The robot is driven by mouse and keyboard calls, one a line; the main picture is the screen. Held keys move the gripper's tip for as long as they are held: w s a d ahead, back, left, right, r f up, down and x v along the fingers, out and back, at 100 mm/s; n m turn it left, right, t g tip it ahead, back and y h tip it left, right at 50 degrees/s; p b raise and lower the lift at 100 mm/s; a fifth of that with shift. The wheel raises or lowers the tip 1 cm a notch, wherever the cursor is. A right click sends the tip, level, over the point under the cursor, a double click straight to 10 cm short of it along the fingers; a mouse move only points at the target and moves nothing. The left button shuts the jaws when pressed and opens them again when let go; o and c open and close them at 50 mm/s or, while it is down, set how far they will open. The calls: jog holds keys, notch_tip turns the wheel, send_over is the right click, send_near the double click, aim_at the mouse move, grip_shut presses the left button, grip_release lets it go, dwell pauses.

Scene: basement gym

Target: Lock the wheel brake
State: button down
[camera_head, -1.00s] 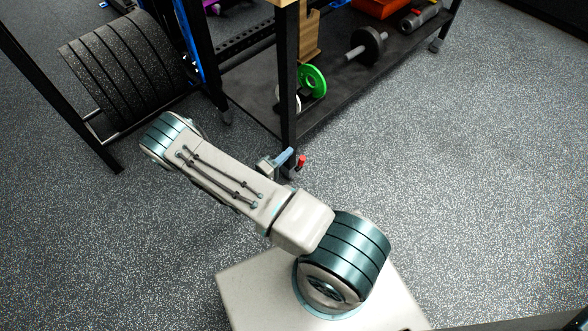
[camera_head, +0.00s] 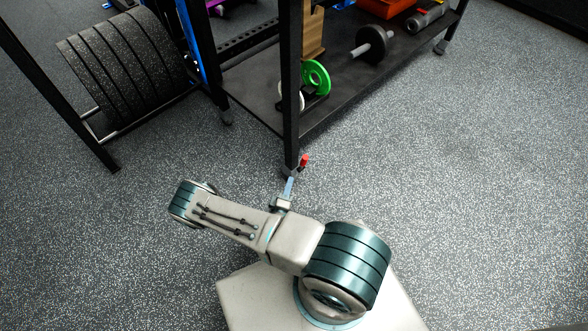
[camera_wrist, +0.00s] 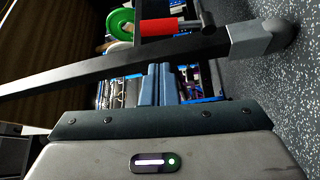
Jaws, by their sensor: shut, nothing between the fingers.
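The red brake lever (camera_head: 304,160) stands beside the foot of the rack's near black leg (camera_head: 290,110), on its right, in the head view. In the wrist view a red bar (camera_wrist: 160,25), apparently the lever, lies along the leg near the grey foot (camera_wrist: 262,38). The caster wheel is small and partly hidden. My gripper (camera_head: 290,182) is shut and empty, just in front of the leg's foot, a little below and left of the lever. Its blue fingers also show in the wrist view (camera_wrist: 158,70). I cannot tell whether the fingertips touch anything.
The rack's lower shelf (camera_head: 350,92) holds a green plate (camera_head: 316,76), a dumbbell (camera_head: 370,45) and a red box (camera_head: 388,6). A roll of black plates (camera_head: 125,65) stands at the left. The speckled floor (camera_head: 480,190) is clear to the right.

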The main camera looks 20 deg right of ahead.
aim_at(303, 161)
jog(key=b+x, duration=0.3)
jog(key=x, duration=0.6)
jog(key=shift+w+d, duration=0.2)
jog(key=shift+d, duration=0.05)
